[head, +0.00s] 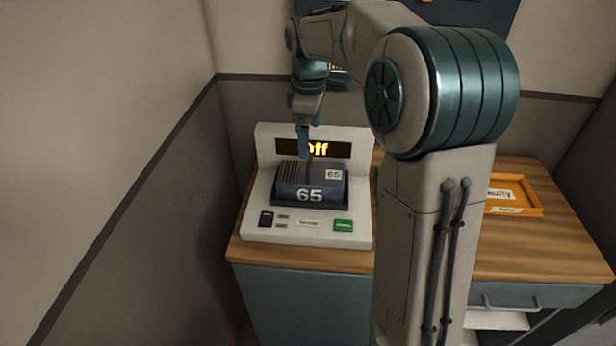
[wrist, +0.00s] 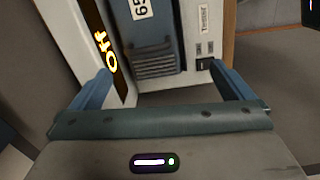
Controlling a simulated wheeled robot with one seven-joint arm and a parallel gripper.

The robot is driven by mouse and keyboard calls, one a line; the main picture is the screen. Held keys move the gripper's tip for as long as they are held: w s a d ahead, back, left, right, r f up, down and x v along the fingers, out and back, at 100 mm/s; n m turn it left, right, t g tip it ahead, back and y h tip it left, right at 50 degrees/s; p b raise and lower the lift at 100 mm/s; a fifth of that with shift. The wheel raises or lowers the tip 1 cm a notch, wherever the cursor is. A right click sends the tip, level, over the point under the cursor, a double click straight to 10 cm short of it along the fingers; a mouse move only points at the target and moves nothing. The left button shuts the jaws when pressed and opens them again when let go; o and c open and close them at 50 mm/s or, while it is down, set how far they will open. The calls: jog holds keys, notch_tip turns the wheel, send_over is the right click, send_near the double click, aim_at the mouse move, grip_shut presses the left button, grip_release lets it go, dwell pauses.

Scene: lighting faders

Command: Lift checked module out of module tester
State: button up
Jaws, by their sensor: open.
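The module (head: 309,185), a dark blue-grey block marked 65, sits in the module tester (head: 259,222), a white console whose display (head: 338,150) reads "Off". In the wrist view the module (wrist: 152,40) is at the top, with its ribbed side showing. My gripper (head: 306,160) points down in front of the display, at or just above the module's top. In the wrist view its two blue fingers stand wide apart and empty (wrist: 165,77), on either side of the module's line. Whether a finger touches the module cannot be told.
The tester stands on a wooden counter (head: 540,258) near its left end. An orange tray (head: 515,211) with a label reading "Faulty" lies at the right. A wall rises close on the left. My arm hides the counter's middle.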

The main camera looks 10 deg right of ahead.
aim_at(308, 181)
jog(key=shift+w+d+f+n, duration=0.1)
jog(key=shift+w+f+n, duration=0.15)
jog(key=shift+w, duration=0.3)
jog(key=shift+w+d+f+n, duration=0.1)
jog(key=shift+w+f+n, duration=0.15)
jog(key=shift+w, duration=0.25)
jog(key=shift+w+f, duration=0.15)
jog(key=shift+f, duration=0.2)
notch_tip(308, 181, down, 8)
jog(key=shift+r, duration=0.15)
jog(key=shift+d+f, duration=0.15)
jog(key=shift+f, duration=1.2)
jog(key=shift+d+f, duration=0.1)
jog(key=shift+f, duration=1.2)
jog(key=c, duration=1.2)
jog(key=shift+r, duration=0.1)
jog(key=c, duration=0.4)
jog(key=shift+o, duration=0.2)
jog(key=shift+r, duration=0.1)
